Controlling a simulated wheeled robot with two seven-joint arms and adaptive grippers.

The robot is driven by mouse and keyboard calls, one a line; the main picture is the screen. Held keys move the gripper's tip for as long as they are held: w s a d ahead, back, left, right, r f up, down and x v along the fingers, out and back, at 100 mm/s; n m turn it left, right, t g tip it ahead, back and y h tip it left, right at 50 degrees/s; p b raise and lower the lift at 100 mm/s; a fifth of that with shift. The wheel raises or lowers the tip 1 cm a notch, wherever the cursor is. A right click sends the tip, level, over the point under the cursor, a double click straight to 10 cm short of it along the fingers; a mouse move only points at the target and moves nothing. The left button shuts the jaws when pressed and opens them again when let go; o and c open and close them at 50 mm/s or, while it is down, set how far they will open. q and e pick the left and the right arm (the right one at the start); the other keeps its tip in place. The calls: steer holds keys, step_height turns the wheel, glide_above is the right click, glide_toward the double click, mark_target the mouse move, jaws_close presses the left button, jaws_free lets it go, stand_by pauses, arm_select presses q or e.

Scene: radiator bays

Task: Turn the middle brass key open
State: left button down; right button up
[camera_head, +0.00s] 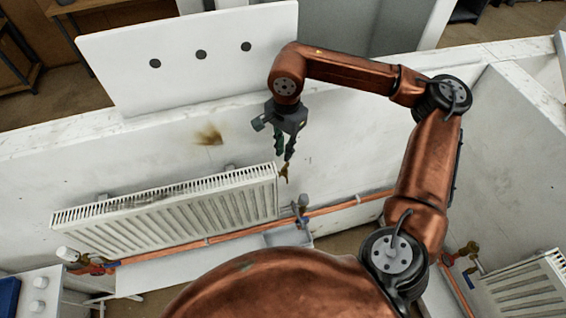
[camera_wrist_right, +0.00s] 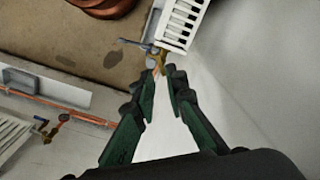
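The brass key (camera_head: 284,172) is small and sits at the upper right end of the middle radiator (camera_head: 170,217). My right gripper (camera_head: 284,155) points down just above it, its dark green fingers apart. In the right wrist view the fingertips (camera_wrist_right: 163,73) have a narrow gap between them. A small brass-orange piece (camera_wrist_right: 157,62) shows just beyond that gap, by the radiator's corner (camera_wrist_right: 181,22). I cannot tell whether the fingers touch the key. My left gripper is in neither view.
A copper pipe (camera_head: 345,205) runs low along the wall, with a valve (camera_head: 300,208) at the radiator's lower right. A white panel with three dark holes (camera_head: 190,80) stands behind.

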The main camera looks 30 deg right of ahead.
mark_target(285, 166)
steer(key=shift+w+d, duration=0.1)
steer(key=shift+d, duration=0.4)
steer(key=shift+f, duration=0.2)
steer(key=f+p, duration=0.1)
steer(key=f, duration=0.6)
steer(key=shift+a, duration=0.2)
jaws_close()
